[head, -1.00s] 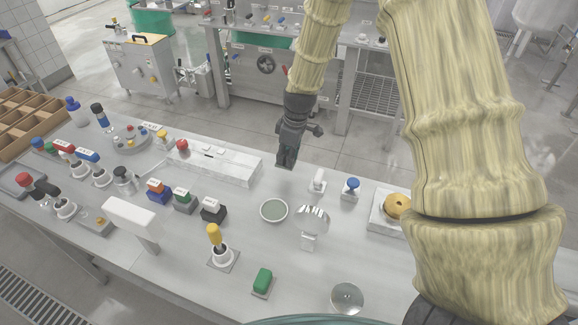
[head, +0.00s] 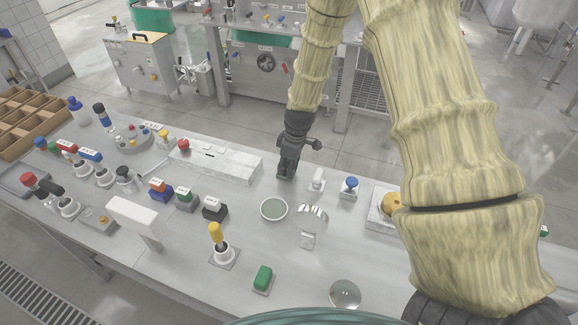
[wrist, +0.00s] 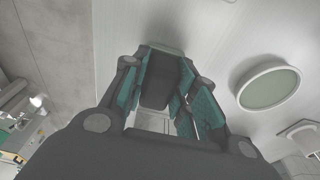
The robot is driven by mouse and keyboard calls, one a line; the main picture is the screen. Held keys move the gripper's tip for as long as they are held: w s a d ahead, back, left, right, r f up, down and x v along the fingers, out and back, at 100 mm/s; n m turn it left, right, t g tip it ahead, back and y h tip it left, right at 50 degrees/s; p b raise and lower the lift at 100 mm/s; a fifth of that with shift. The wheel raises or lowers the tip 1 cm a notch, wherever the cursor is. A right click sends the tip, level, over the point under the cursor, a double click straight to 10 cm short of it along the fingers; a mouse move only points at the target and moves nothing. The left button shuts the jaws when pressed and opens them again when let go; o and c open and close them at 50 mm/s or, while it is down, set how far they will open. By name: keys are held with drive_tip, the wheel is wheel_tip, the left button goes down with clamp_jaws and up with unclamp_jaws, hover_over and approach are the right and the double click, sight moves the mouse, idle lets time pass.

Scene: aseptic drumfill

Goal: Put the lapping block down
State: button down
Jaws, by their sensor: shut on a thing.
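The lapping block (wrist: 160,85) is a dark grey piece between the teal-padded fingers of my gripper (wrist: 165,95) in the wrist view. My gripper is shut on it. In the head view my gripper (head: 286,172) points down at the far edge of the steel table (head: 320,265), left of a small white fitting. The block is hard to tell from the dark fingers there. I cannot tell whether it touches the table top. A round dish with a grey-green face (head: 274,209) lies just in front; it also shows in the wrist view (wrist: 268,88), right of my gripper.
A white marble-like slab (head: 215,161) is to the left. The white fitting (head: 317,180) and a blue-knobbed one (head: 349,188) stand close on the right. A curved shiny piece (head: 312,217) is nearer.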

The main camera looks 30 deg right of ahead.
drive_tip(key=shift+f, duration=0.15)
drive_tip(key=c, duration=1.1)
unclamp_jaws()
drive_tip(key=shift+r, duration=0.25)
drive_tip(key=shift+s+d+r+b, duration=0.2)
drive_tip(key=shift+r+b, duration=0.3)
drive_tip(key=shift+r, duration=1.45)
drive_tip(key=shift+s+d+r+b, duration=0.25)
drive_tip(key=shift+r+b, duration=0.25)
drive_tip(key=shift+r, duration=1.45)
drive_tip(key=shift+s+d+r+b, duration=0.2)
drive_tip(key=shift+r+b, duration=0.3)
drive_tip(key=shift+r, duration=1.45)
drive_tip(key=shift+r, duration=0.1)
